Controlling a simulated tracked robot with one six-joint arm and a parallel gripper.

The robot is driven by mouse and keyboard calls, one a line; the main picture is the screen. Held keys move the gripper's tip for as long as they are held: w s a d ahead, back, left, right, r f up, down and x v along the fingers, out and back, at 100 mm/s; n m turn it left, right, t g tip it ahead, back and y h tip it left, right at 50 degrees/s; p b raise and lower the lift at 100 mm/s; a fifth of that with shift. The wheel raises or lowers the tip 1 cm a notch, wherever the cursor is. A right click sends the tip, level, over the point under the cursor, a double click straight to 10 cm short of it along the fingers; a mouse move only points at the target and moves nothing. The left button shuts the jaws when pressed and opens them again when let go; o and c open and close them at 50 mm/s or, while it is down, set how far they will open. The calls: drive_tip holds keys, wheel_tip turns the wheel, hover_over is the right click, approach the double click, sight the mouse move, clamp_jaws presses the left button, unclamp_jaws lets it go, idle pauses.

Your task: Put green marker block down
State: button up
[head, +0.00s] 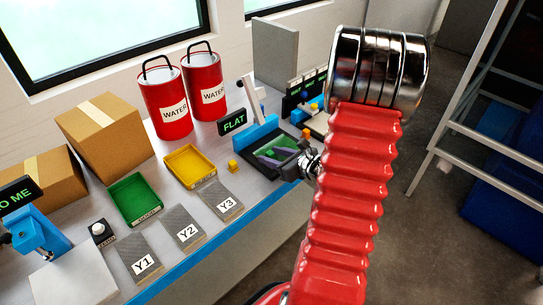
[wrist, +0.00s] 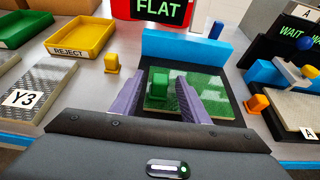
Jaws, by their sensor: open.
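The green marker block (wrist: 158,88) stands upright on a green gridded plate (wrist: 205,88) in the wrist view. My gripper (wrist: 161,79) is open, its two purple fingers on either side of the block. A gap shows on the right of the block; whether the left finger touches it I cannot tell. The plate lies in front of a blue block-like stand with a FLAT display (wrist: 158,9). In the head view the green plate (head: 285,141) shows beside my arm, and the marker block cannot be made out clearly.
A small yellow block (wrist: 112,63) stands left of the plate, near the yellow REJECT tray (wrist: 82,53). An orange block (wrist: 257,104) stands to the right. Pads Y1 (head: 143,264), Y2 (head: 186,233) and Y3 (head: 226,204) look bare. Two red WATER cans (head: 173,113) stand behind.

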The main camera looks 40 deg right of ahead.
drive_tip(key=v, duration=1.1)
drive_tip(key=shift+s, duration=0.15)
drive_tip(key=shift+r, duration=0.15)
idle(0.4)
drive_tip(key=w+a+r+n+g+y, duration=0.1)
drive_tip(key=a+r+n+g+y, duration=0.25)
drive_tip(key=a+n, duration=0.65)
drive_tip(key=w+a+r+n+g+y, duration=0.15)
drive_tip(key=a+n+g, duration=0.4)
drive_tip(key=a, duration=0.85)
drive_tip(key=s+a+r+n+t+h, duration=0.1)
drive_tip(key=s+a+r+n+h, duration=0.4)
drive_tip(key=n, duration=1.5)
drive_tip(key=shift+s+a+r, duration=1.35)
drive_tip(key=shift+a+r, duration=0.05)
drive_tip(key=shift+r, duration=0.75)
